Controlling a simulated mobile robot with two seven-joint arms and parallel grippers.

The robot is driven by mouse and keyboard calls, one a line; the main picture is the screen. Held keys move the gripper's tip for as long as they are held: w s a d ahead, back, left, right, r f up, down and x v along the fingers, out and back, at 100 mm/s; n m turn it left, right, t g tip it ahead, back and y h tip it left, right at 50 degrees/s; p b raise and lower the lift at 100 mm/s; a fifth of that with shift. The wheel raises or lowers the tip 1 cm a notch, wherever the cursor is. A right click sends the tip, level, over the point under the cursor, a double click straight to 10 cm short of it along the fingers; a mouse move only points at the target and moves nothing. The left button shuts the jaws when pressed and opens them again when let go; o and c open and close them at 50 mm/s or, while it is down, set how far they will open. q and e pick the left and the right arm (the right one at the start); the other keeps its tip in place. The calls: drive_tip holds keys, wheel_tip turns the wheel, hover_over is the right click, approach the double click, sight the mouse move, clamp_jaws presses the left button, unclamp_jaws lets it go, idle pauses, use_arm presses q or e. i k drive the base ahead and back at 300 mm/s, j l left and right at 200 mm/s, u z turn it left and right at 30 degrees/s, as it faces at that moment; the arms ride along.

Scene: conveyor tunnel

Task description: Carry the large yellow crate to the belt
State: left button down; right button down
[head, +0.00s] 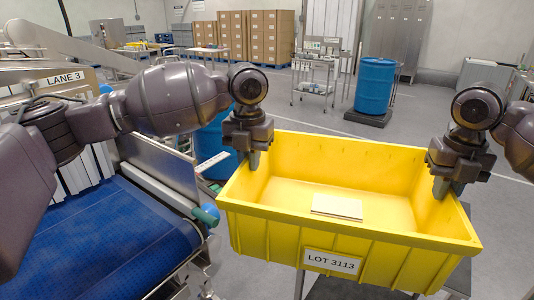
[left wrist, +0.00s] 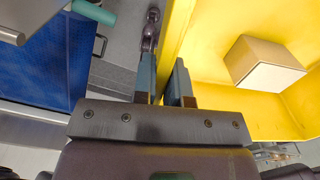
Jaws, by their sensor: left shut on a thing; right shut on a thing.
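The large yellow crate (head: 345,246) is in the middle right of the head view, with a "LOT 3113" label on its near side. A small box with a white top (head: 337,207) lies inside it. My left gripper (head: 254,160) is shut on the crate's left wall; in the left wrist view its fingers (left wrist: 165,85) straddle the yellow rim. My right gripper (head: 448,188) is shut on the crate's right wall. The blue belt (head: 110,240) is at the lower left, left of the crate and apart from it. What bears the crate's weight is partly hidden.
A metal frame with a teal-ended roller (head: 207,215) edges the belt beside the crate. A stand leg (head: 299,284) shows below the crate. A blue drum (head: 374,87) and a wheeled cart (head: 320,75) stand behind. Grey floor is open at the right.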

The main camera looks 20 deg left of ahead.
sight(48, 253)
drive_tip(key=k+j+u, duration=0.2)
drive_tip(key=k, duration=0.15)
drive_tip(key=k+j+u, duration=0.1)
drive_tip(key=u, duration=0.25)
drive_tip(key=k+j+u, duration=0.1)
drive_tip(key=u, duration=0.25)
drive_tip(key=k+j+u, duration=0.1)
drive_tip(key=u, duration=0.25)
drive_tip(key=i+l+u, duration=0.55)
drive_tip(key=l+u, duration=0.3)
drive_tip(key=i+l+u, duration=0.25)
drive_tip(key=l, duration=0.3)
drive_tip(key=k, duration=0.05)
